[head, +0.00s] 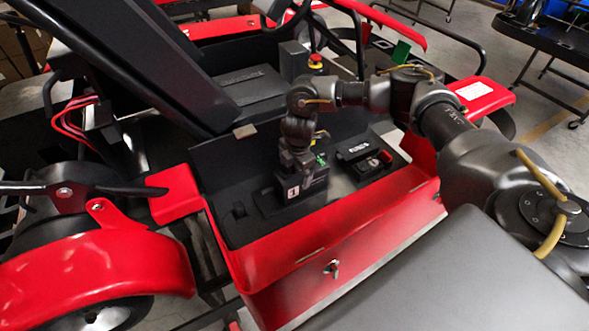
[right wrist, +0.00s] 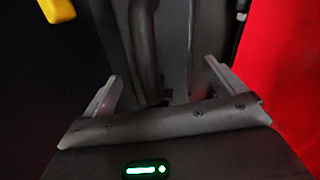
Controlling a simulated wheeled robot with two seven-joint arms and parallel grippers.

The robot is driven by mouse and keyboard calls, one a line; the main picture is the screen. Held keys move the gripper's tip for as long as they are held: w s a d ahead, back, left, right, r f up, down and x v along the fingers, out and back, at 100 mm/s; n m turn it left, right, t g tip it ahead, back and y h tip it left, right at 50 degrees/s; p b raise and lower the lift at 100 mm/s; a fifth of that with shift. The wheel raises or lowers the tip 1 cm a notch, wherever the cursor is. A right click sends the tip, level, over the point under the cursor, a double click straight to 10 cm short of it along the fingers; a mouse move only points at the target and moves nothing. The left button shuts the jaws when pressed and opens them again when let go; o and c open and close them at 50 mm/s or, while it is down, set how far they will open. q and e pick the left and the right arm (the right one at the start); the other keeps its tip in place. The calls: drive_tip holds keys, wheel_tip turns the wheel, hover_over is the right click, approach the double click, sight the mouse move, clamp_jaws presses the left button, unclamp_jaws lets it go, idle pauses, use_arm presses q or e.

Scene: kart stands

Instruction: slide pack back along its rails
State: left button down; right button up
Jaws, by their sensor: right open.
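The pack (head: 312,188) is a dark block with a white "1" label, sitting in the black bay (head: 243,228) of the red kart side. My right gripper (head: 297,162) is right above the pack and points down at it. In the right wrist view its two grey fingers (right wrist: 164,85) are apart, with a dark upright bar (right wrist: 145,45) between them. I cannot tell whether the fingers touch the pack. The rails under the pack are hidden or too dark to make out. My left gripper is not in view.
A black unit with a red knob (head: 368,158) sits right of the pack. The red side panel (head: 330,240) with a latch runs along the front. The black seat frame (head: 150,60) rises behind left. A red emergency button (head: 315,60) stands farther back.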

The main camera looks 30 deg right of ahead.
sight(298, 175)
drive_tip(key=shift+r, duration=0.25)
wheel_tip(298, 175, up, 10)
drive_tip(key=s+b, duration=0.1)
drive_tip(key=shift+s+r, duration=0.15)
drive_tip(key=shift+d, duration=0.1)
